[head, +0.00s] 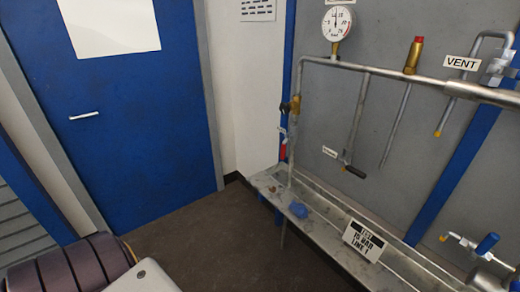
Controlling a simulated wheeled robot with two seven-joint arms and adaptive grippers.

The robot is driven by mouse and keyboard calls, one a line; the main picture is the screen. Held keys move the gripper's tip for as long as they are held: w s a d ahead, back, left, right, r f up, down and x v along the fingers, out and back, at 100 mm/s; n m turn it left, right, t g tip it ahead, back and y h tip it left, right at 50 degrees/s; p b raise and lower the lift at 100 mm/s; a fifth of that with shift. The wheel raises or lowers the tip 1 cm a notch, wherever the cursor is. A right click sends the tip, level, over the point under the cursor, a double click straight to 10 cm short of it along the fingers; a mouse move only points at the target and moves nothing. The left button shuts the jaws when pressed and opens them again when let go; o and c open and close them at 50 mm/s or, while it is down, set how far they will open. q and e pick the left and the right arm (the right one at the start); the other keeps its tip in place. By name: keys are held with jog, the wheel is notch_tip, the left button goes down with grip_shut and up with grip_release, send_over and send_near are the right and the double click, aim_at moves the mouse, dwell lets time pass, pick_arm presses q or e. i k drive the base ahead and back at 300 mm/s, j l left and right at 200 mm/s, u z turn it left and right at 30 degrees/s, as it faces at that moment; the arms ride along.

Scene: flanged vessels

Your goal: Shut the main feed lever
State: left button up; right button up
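No lever carries a readable "main feed" label in the head view. A lever with a red handle (284,150) hangs down beside the brass valve (291,106) on the left upright pipe. A lever with a black grip (355,172) sits at the lower end of a hanging pipe, beside a small label (329,152) too small to read. A blue-handled valve (487,244) is at the lower right. I cannot tell which of these is the main feed lever. Neither of my grippers is in view.
A pressure gauge (338,23), a red-capped brass fitting (414,55) and a VENT label (462,62) line the upper pipe. Free floor (210,245) lies before the blue door (110,120).

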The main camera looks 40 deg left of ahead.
aim_at(283, 148)
jog(key=u, duration=1)
jog(key=i+j+u, duration=0.1)
jog(key=u, duration=0.15)
jog(key=j, duration=0.1)
